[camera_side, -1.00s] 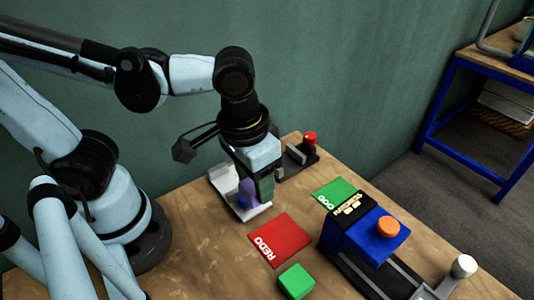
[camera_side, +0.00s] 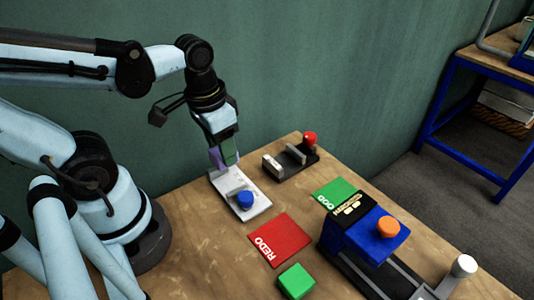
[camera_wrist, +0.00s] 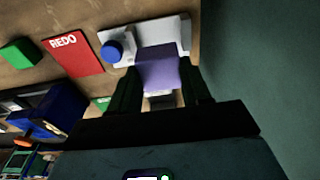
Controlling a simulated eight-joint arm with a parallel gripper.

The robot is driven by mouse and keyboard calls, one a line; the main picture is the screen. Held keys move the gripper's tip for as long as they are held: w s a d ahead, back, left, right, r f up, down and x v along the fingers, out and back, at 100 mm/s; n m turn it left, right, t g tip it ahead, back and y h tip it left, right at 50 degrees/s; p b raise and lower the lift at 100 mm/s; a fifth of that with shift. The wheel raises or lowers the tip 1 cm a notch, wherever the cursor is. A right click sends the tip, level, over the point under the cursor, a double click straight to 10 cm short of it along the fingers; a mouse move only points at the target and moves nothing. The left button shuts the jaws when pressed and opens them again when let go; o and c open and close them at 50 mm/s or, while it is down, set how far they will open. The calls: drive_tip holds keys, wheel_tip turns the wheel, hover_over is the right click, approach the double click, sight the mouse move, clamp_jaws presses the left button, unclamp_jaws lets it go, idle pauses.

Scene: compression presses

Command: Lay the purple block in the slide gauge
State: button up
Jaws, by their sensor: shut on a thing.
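The purple block (camera_side: 215,158) is held between the green fingers of my gripper (camera_side: 224,154), raised above the far end of the white tray. In the wrist view the purple block (camera_wrist: 160,70) sits between both fingers of my gripper (camera_wrist: 160,78). In the wrist view the gauge is mostly hidden behind the block and my gripper.
A blue cylinder (camera_side: 245,199) stands on the white tray (camera_side: 258,208). A red REDO mat (camera_side: 280,240), a green mat (camera_side: 332,192) and a green block (camera_side: 296,281) lie nearer. A blue press with an orange button (camera_side: 387,227) stands at the right. A wall is behind the table.

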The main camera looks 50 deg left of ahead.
drive_tip(key=shift+f, duration=0.1)
drive_tip(key=shift+f, duration=2.85)
drive_tip(key=shift+f, duration=0.7)
drive_tip(key=o, duration=1.1)
drive_tip(key=shift+s+r, duration=0.25)
drive_tip(key=shift+r, duration=1.7)
drive_tip(key=shift+s+r, duration=0.2)
drive_tip(key=shift+r, duration=1.75)
drive_tip(key=shift+s+r, duration=0.25)
drive_tip(key=shift+r, duration=1.7)
drive_tip(key=shift+w+d+t, duration=0.15)
drive_tip(key=shift+w+t, duration=1.3)
drive_tip(key=shift+w, duration=0.6)
drive_tip(key=shift+w+d+t, duration=0.1)
drive_tip(key=shift+w+t, duration=1.35)
drive_tip(key=shift+w, duration=0.55)
